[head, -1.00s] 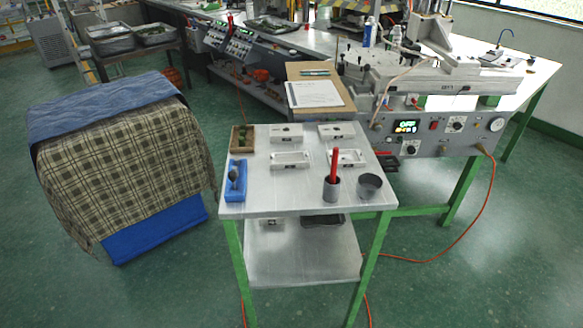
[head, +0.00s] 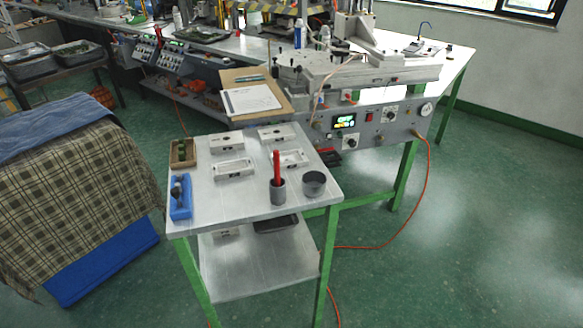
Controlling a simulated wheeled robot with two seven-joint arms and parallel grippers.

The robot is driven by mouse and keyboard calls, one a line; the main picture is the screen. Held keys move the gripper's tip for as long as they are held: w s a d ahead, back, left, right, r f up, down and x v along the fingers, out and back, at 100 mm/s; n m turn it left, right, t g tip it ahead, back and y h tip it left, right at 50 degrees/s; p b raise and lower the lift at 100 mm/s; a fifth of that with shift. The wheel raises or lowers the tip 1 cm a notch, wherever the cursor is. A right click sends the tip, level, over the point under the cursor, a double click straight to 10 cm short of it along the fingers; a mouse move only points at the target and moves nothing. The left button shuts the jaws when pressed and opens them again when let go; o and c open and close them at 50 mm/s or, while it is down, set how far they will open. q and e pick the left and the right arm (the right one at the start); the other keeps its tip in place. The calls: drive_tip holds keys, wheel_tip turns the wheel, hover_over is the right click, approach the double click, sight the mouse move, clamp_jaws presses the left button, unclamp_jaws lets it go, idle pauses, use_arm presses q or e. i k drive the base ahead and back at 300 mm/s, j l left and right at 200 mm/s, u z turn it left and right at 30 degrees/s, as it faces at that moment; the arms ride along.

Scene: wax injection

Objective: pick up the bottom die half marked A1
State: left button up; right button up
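Several pale metal die halves lie on the small steel-topped table (head: 240,204). Two look like flat blocks at the back: the back left block (head: 226,141) and the back right block (head: 277,132). Two look like open, hollowed halves in front: the front left half (head: 233,168) and the front right half (head: 293,158), which is partly behind a red stick. Their labels are too small to read, so I cannot tell which is A1. Neither of my grippers shows in the head view.
A grey cup with a red stick (head: 278,190), a dark round pot (head: 314,183), a blue tray (head: 180,197) and a brown box (head: 184,153) share the tabletop. The wax machine (head: 372,122) stands behind right. A cloth-covered seat (head: 75,190) is at left.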

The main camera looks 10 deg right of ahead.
sight(230, 169)
drive_tip(key=i+l+u, duration=0.3)
drive_tip(key=l+u, duration=0.15)
drive_tip(key=i+l+u, duration=0.2)
drive_tip(key=l, duration=0.25)
drive_tip(key=l+u, duration=0.25)
drive_tip(key=i+l, duration=0.05)
